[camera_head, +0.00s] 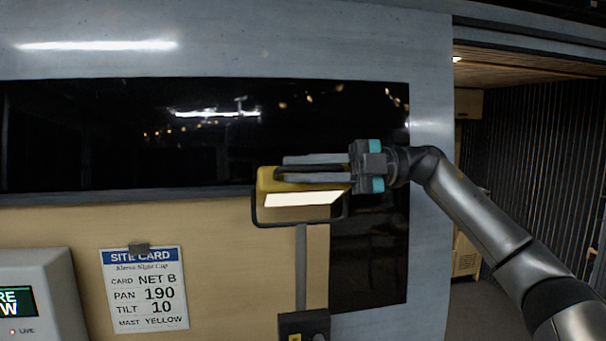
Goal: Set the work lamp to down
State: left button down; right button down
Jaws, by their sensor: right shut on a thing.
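The work lamp (304,198) is a yellow housing with a lit white panel, held in a dark bracket on a grey post (301,265). Its lit panel shows below the yellow edge and faces toward me and somewhat downward. My right gripper (312,170) comes in from the right and is shut on the lamp's dark top handle, with one finger above it and one below. The fingers hide part of the lamp's top and right end. My left gripper is not in view.
A site card (144,289) is clipped to the tan panel at lower left, beside a grey box with a screen (17,301). A dark box (303,325) sits at the post's foot. A dark window (120,130) lies behind; an open doorway is at right.

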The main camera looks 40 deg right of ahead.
jog(key=c, duration=0.9)
grip_release()
jog(key=shift+v, duration=7.65)
